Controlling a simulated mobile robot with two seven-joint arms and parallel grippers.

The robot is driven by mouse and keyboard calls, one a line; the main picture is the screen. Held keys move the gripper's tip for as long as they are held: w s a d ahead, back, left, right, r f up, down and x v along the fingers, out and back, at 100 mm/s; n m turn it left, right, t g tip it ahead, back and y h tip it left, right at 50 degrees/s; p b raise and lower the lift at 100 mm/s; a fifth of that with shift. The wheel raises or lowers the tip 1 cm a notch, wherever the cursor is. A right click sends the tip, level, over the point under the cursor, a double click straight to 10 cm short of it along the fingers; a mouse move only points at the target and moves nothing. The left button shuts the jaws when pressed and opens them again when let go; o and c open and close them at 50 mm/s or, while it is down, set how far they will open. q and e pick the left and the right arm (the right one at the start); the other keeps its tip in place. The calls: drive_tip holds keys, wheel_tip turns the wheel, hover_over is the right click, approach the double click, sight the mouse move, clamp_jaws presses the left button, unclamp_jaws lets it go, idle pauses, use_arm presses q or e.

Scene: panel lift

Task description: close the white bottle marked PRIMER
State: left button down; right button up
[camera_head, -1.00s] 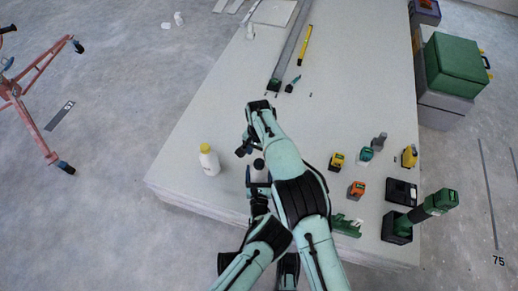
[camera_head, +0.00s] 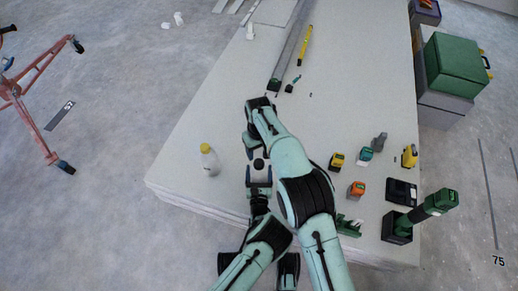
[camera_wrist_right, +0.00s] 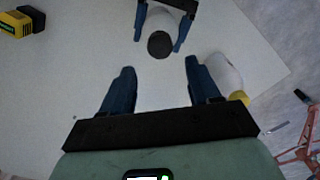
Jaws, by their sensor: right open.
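A white bottle with a dark round top (camera_head: 258,163) stands near the front edge of the board stack; it also shows in the right wrist view (camera_wrist_right: 160,45). I cannot read its marking or tell whether the dark top is seated. My left gripper (camera_head: 258,184) has its blue fingers around that bottle. My right gripper (camera_wrist_right: 162,82) is open and empty, with its fingers pointing towards the dark top; in the head view its fingers are mostly hidden by its arm.
Several small tools and a yellow-and-black block (camera_head: 337,161) stand on the right of the board stack (camera_head: 205,120). A green-and-black tool (camera_head: 435,204) is at the right front. A long grey rail (camera_head: 292,45) and yellow level (camera_head: 305,46) lie at the back. The middle left is clear.

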sight(259, 163)
wheel_tip(259, 163, down, 8)
drive_tip(key=shift+r, duration=0.1)
idle(0.4)
drive_tip(key=c, duration=1.1)
drive_tip(key=shift+o, duration=0.2)
drive_tip(key=shift+m, duration=0.9)
drive_tip(key=o, duration=1.2)
drive_tip(key=shift+o, duration=0.2)
wheel_tip(259, 163, up, 12)
